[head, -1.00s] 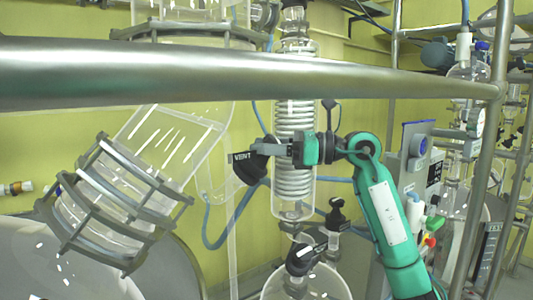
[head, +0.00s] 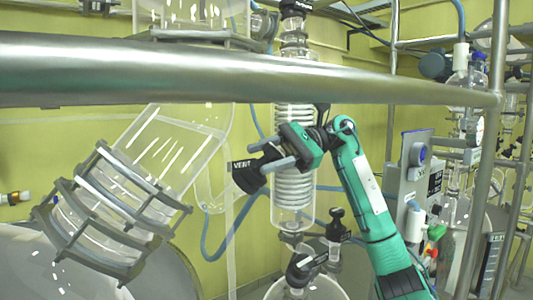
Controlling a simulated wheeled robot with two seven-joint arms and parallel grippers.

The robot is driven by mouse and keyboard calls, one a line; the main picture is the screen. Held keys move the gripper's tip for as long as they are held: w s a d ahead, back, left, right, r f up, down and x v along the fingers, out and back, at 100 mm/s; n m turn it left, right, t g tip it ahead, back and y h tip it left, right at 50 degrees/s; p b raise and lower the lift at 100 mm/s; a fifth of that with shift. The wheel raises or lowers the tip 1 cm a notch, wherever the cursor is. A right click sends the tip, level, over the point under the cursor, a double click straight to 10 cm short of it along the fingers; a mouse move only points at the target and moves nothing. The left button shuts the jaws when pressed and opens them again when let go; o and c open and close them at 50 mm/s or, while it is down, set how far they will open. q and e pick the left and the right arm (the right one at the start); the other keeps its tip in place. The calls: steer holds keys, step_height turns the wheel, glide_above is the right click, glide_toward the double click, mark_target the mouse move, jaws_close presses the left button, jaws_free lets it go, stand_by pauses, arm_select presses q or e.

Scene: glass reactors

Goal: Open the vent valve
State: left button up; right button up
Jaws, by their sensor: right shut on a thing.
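The vent valve (head: 245,180) is a black knob with a black "VENT" label above it, left of the coiled glass condenser. My right gripper (head: 261,157) comes in from the right, in front of the condenser. Its two grey fingers point left and down to the valve, one above the other, and are shut on the black knob. The fingers are tilted. The part of the knob between the fingertips is partly hidden. My left gripper is not in the head view.
A thick steel rail (head: 250,70) crosses the view above the gripper. The glass condenser (head: 293,195) stands right behind the gripper. A caged glass pipe (head: 120,215) slants at the left. A control box (head: 415,165) and a steel post (head: 485,190) stand at the right.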

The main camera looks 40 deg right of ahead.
steer(key=shift+n+g, duration=0.8)
steer(key=shift+n, duration=0.3)
steer(key=shift+h, duration=0.3)
steer(key=o, duration=1)
steer(key=shift+f, duration=0.1)
